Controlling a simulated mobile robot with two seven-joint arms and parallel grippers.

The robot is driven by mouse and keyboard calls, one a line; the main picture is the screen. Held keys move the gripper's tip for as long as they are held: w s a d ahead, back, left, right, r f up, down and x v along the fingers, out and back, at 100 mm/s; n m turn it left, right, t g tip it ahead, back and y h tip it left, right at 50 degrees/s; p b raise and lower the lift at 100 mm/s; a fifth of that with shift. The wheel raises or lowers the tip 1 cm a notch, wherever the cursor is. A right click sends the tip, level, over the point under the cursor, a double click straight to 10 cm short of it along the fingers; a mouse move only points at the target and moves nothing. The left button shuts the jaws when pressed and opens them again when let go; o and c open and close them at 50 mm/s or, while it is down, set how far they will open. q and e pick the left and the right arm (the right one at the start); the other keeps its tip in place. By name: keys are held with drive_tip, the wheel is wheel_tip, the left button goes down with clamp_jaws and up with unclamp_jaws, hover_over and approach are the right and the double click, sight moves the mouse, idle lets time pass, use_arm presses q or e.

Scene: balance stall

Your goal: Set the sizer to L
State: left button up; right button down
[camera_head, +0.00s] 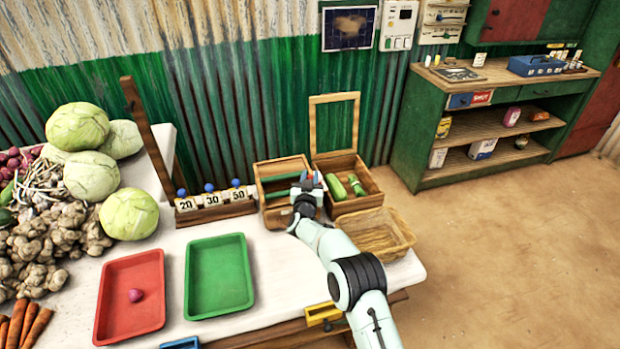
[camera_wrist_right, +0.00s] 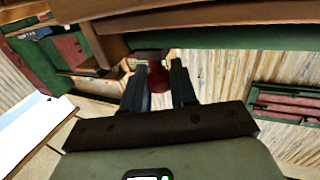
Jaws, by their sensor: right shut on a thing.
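My right gripper (camera_head: 308,180) is at the right side of a wooden box (camera_head: 268,172) with a green inside, at the back of the table. In the right wrist view the fingers (camera_wrist_right: 159,88) are closed on a small dark red piece (camera_wrist_right: 159,76), which sits against a wooden part. The hand hides much of the box's front and right side in the head view. I cannot make out an L or any other size mark, nor tell for certain which part is the sizer. My left gripper is not in view.
A second wooden box (camera_head: 375,199) with a raised lid frame holds green vegetables. Number blocks (camera_head: 212,199) stand to the left. A red tray (camera_head: 118,325) with a small pink item and an empty green tray (camera_head: 219,307) lie in front.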

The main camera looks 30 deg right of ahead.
drive_tip(key=c, duration=1)
unclamp_jaws()
drive_tip(key=shift+w+d+r, duration=0.1)
drive_tip(key=shift+w+r, duration=0.1)
drive_tip(key=shift+r, duration=0.2)
drive_tip(key=shift+s, duration=0.15)
drive_tip(key=shift+f, duration=0.15)
drive_tip(key=shift+s+a, duration=0.25)
drive_tip(key=shift+a, duration=0.1)
drive_tip(key=b+v, duration=0.1)
drive_tip(key=v, duration=1.1)
drive_tip(key=shift+s+a+b, duration=0.1)
drive_tip(key=shift+s+b, duration=0.2)
drive_tip(key=shift+b, duration=0.05)
